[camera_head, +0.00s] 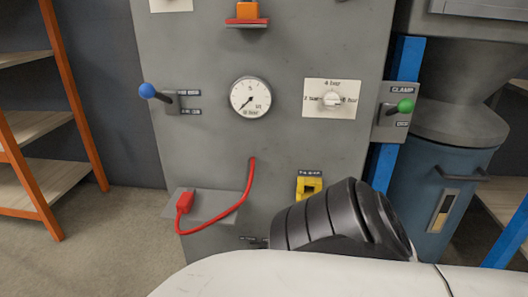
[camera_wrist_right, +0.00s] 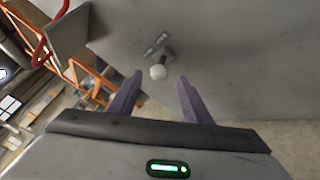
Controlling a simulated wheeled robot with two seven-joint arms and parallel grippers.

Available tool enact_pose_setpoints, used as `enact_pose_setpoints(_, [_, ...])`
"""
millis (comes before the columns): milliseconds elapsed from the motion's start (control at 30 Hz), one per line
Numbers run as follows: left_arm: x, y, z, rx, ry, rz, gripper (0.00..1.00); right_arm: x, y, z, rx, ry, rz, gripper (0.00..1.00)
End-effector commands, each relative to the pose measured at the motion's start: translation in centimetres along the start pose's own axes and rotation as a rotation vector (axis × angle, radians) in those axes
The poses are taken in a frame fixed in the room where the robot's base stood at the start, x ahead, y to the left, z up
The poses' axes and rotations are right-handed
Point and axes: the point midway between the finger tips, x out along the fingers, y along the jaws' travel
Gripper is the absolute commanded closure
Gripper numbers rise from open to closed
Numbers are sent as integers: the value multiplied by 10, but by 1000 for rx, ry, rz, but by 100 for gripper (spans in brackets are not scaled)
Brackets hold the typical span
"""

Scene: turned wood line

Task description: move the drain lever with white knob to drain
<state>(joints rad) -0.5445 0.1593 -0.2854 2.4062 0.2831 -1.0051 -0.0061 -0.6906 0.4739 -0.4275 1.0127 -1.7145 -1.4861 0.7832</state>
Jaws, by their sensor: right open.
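The drain lever's white knob (camera_wrist_right: 158,72) shows in the right wrist view, low on the grey panel, with two small label plates (camera_wrist_right: 155,45) beside it. My right gripper (camera_wrist_right: 160,76) is open, and the knob appears between its two fingertips in the picture. The fingers do not visibly touch it, and I cannot tell the distance. In the head view, my black right arm link covers the lower panel. Only a small dark label (camera_head: 251,239) shows at its left edge, and the white knob is hidden there. My left gripper is not in view.
The panel carries a blue-knobbed lever (camera_head: 147,90), a gauge (camera_head: 250,97), a white dial (camera_head: 332,100) and a green-knobbed clamp lever (camera_head: 405,106). A red cable (camera_head: 245,190) runs down to a grey ledge (camera_head: 215,205). A yellow part (camera_head: 308,187) sits near my arm.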

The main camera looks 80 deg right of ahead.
Motion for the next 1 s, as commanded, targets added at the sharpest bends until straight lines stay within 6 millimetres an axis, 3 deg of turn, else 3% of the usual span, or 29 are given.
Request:
enact_pose_setpoints(100, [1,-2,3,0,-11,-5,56,-19,0,1,-1,0,-2,55])
enact_pose_setpoints(300, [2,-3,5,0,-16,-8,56,-31,0,1,-1,0,1,55])
enact_pose_setpoints(867, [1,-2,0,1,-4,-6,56,-31,0,1,-1,0,1,55])
enact_pose_setpoints(1000, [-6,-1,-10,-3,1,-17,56,-31,13,10,-1,0,1,55])
